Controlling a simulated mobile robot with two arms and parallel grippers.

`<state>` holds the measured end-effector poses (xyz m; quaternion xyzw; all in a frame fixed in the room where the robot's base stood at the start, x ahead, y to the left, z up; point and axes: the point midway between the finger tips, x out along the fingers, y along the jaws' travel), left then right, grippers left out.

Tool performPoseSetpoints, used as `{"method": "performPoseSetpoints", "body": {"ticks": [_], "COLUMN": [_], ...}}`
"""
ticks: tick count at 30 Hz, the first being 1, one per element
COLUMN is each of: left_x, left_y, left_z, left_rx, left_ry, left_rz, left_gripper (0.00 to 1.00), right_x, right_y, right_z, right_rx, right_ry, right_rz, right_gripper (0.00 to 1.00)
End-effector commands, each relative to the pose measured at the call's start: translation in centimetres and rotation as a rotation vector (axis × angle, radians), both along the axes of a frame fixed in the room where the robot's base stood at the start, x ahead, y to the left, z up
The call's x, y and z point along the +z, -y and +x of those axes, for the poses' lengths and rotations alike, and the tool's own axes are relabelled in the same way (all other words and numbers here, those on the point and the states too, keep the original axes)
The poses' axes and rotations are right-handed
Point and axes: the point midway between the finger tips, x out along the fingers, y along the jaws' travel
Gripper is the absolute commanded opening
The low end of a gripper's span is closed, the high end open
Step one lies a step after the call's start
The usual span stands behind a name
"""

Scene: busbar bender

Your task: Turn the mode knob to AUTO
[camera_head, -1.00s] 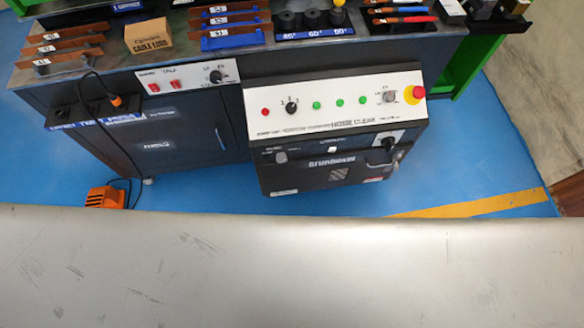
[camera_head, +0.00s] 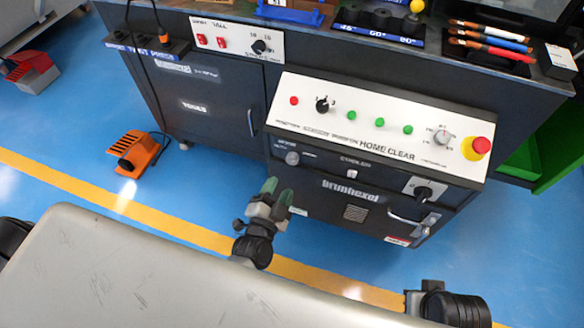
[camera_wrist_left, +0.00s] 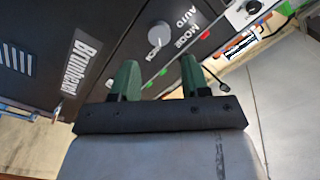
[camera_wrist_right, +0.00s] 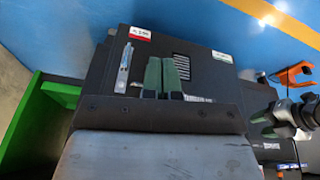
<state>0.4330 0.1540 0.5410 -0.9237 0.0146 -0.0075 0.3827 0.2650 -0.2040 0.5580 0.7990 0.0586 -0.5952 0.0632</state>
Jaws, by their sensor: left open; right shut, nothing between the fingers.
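The mode knob is a small round grey knob (camera_head: 292,158) at the left of the black front panel of the control box. In the left wrist view the knob (camera_wrist_left: 158,35) stands beside the printed words MODE and AUTO; its pointer direction is too small to tell. My left gripper (camera_head: 277,191) is open and empty, below and in front of the knob, apart from it. In its wrist view the knob appears beyond the gap between the green fingers (camera_wrist_left: 160,68). My right gripper (camera_wrist_right: 163,78) is shut and empty, facing the box's lower front. Its fingers are unclear in the head view.
The white sloped panel (camera_head: 345,140) above carries a black selector (camera_head: 325,104), several green lamps and a red emergency stop (camera_head: 477,147). A black rotary switch (camera_head: 424,192) and handle are at the box's right. An orange foot pedal (camera_head: 137,153) is on the floor.

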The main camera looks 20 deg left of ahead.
Motion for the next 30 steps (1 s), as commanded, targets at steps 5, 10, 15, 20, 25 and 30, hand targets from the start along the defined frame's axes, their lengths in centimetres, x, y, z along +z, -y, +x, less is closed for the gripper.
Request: {"method": "performPoseSetpoints", "body": {"ticks": [5,10,15,20,25,30], "left_x": [-0.1,-0.2,-0.1,-0.1,0.0,-0.1], "left_y": [0.2,0.3,0.3,0.3,0.3,0.3], "left_z": [3.7,6.6,8.1,8.6,8.5,8.5], "left_rx": [-0.001,-0.001,-0.001,-0.001,-0.001,-0.001], "left_ry": [0.002,0.001,-0.002,-0.003,-0.003,-0.003], "left_rz": [-0.001,0.0,0.0,0.0,-0.001,-0.001], "left_gripper": [0.46,0.46,0.46,0.46,0.46,0.23], "right_x": [2.2,3.9,3.5,3.5,3.5,3.5], "right_y": [0.1,0.2,0.2,0.2,0.2,0.2], "right_z": [-0.6,-1.3,-1.3,-1.3,-1.3,-1.3], "right_rx": [-0.001,-0.002,-0.002,-0.003,-0.002,-0.003], "right_ry": [0.015,0.022,0.021,0.022,0.022,0.022], "right_rz": [0.0,0.001,0.0,0.0,0.001,-0.001], "right_gripper": [0.0,0.0,0.0,0.0,0.0,0.0]}}
